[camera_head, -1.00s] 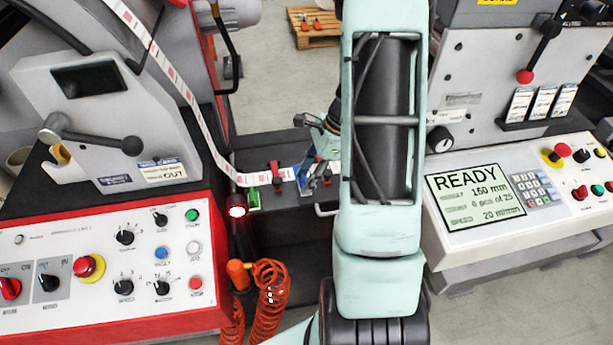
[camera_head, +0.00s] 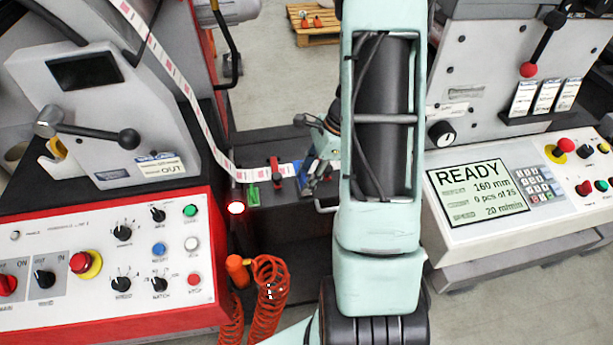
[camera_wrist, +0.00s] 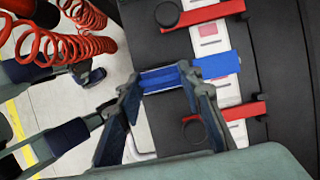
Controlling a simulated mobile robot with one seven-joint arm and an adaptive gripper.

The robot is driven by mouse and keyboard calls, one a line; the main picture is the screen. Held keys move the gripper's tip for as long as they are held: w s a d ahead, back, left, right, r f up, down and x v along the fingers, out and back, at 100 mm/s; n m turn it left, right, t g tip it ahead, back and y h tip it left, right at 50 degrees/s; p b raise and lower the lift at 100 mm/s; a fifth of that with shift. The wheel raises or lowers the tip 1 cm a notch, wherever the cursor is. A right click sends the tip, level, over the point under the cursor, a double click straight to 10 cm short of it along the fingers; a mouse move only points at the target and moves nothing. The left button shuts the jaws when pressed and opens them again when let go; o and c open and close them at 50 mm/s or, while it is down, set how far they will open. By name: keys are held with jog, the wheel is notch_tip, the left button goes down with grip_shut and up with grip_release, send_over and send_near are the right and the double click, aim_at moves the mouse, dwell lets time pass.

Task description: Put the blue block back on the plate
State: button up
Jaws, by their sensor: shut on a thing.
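In the wrist view my gripper (camera_wrist: 163,88) is shut on a blue block (camera_wrist: 162,79), which lies across between its fingertips. More blue (camera_wrist: 212,65) shows just beyond the right finger, over the white label strip (camera_wrist: 208,40). The finger hides whether both blue parts are one piece. The dark plate (camera_wrist: 165,42) lies under the strip, and I cannot tell whether the block touches it. In the head view my gripper (camera_head: 319,174) is beside the blue block (camera_head: 303,172) at the strip's right end, partly hidden by my arm.
Two red clamps, an upper one (camera_wrist: 205,15) and a lower one (camera_wrist: 228,112), cross the strip on either side of the blue. A green piece (camera_head: 253,197) is at the plate's left. Coiled orange hose (camera_head: 268,285) hangs in front. Control panels flank both sides.

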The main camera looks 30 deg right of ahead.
jog(key=shift+f, duration=0.4)
jog(key=o, duration=1.3)
jog(key=shift+c, duration=0.2)
jog(key=v, duration=1.2)
